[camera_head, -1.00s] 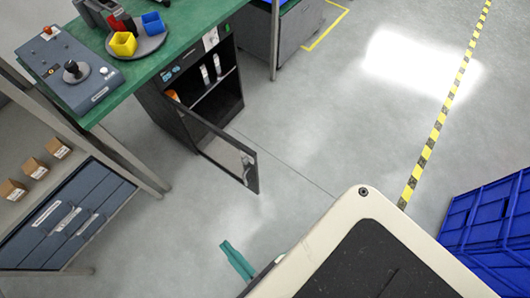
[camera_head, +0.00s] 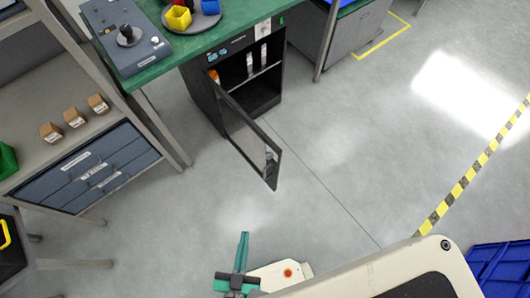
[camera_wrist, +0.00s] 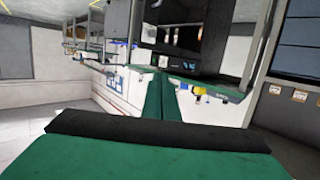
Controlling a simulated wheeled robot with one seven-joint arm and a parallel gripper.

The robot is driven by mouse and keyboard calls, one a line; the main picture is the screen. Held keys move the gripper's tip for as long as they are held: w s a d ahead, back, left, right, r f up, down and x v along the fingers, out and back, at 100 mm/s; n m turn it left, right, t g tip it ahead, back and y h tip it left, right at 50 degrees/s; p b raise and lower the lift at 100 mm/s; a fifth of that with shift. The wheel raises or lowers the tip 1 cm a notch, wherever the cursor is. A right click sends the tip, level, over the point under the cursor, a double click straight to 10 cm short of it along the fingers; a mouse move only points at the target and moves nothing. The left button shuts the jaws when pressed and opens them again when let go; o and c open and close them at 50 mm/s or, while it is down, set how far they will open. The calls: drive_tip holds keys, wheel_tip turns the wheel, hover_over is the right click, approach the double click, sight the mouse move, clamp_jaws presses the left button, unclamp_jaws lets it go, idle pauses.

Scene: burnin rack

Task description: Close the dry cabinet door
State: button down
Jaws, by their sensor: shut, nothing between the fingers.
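The dry cabinet (camera_head: 272,97) is a black box under the green workbench, with a few white and orange items inside. Its dark-framed glass door (camera_head: 248,138) stands wide open, swung out toward the front. My gripper (camera_head: 243,238) has teal fingers, pressed together and empty. In the head view it appears below the door's free edge, apart from it. In the wrist view the shut fingers (camera_wrist: 160,98) point at the bench front, and the dark cabinet (camera_wrist: 185,40) shows upside down above them. The door cannot be made out clearly there.
The green workbench (camera_head: 150,78) carries a grey-blue device and a round tray with coloured cups. A shelf with small boxes and blue-grey drawers (camera_head: 85,168) stands at left. Blue crates (camera_head: 500,262) lie at lower right. The floor right of the door is clear.

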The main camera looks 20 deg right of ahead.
drive_tip(key=w+a+f+m+g+h, duration=0.2)
drive_tip(key=w+a+f+m+h, duration=0.15)
drive_tip(key=w+f, duration=0.2)
drive_tip(key=m+g+h, duration=0.5)
drive_tip(key=h, duration=0.2)
approach(271, 148)
drive_tip(key=shift+y, duration=0.25)
drive_tip(key=x, duration=0.6)
drive_tip(key=shift+d+r, duration=0.2)
drive_tip(key=shift+r, duration=0.1)
drive_tip(key=shift+w+d, duration=0.1)
